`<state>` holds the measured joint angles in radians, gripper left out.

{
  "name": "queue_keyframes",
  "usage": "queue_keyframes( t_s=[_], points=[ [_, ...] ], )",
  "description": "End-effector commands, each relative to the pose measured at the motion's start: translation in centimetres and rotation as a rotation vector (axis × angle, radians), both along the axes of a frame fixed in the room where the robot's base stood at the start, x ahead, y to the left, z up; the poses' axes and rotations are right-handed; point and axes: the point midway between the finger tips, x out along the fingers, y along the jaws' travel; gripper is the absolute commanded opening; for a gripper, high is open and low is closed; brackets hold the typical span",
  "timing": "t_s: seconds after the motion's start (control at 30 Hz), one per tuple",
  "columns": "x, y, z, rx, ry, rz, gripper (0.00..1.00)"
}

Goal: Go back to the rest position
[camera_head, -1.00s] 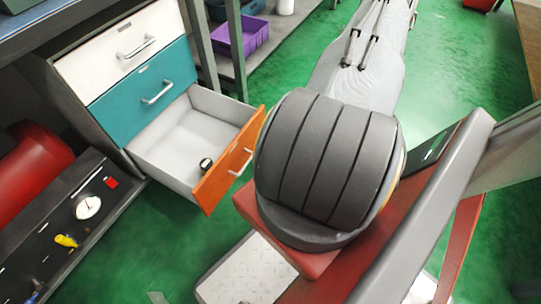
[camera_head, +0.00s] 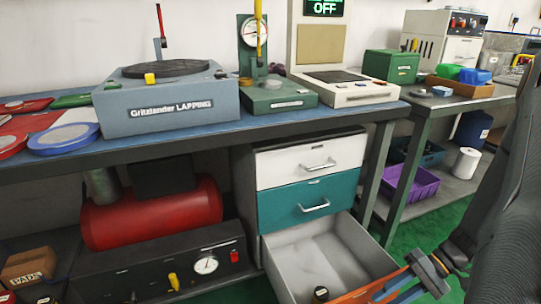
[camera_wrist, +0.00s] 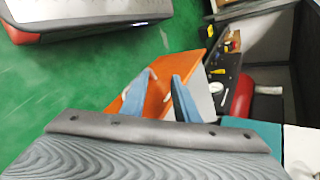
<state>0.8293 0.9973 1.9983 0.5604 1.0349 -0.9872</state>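My gripper (camera_head: 428,274) is at the lower right of the head view, in front of the open drawer's orange front (camera_head: 370,291). In the wrist view my gripper (camera_wrist: 160,88) has two blue fingers apart, with the orange drawer front (camera_wrist: 160,98) showing between and beyond them. Nothing shows between the fingers. The pale drawer handle appears beside the left finger; whether they touch I cannot tell.
The blue bench (camera_head: 225,132) carries a lapping machine (camera_head: 165,100), a dial gauge stand and a scale. White (camera_head: 310,163) and teal (camera_head: 308,202) drawers above the open one are shut. A red tank (camera_head: 150,213) is under the bench. Green floor is open on the left of the wrist view.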

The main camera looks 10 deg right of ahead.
Motion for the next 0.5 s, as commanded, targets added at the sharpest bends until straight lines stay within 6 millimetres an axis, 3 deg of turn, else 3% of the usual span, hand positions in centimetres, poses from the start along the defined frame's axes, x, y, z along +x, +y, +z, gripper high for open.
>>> queue_keyframes(
  t_s=[0.27, 0.5],
  points=[
    [2.4, 2.8, 6.1, -0.332, 0.033, 0.172, 0.28],
    [4.3, 5.9, 11.2, -0.600, -0.050, 0.247, 0.28]
  ],
)
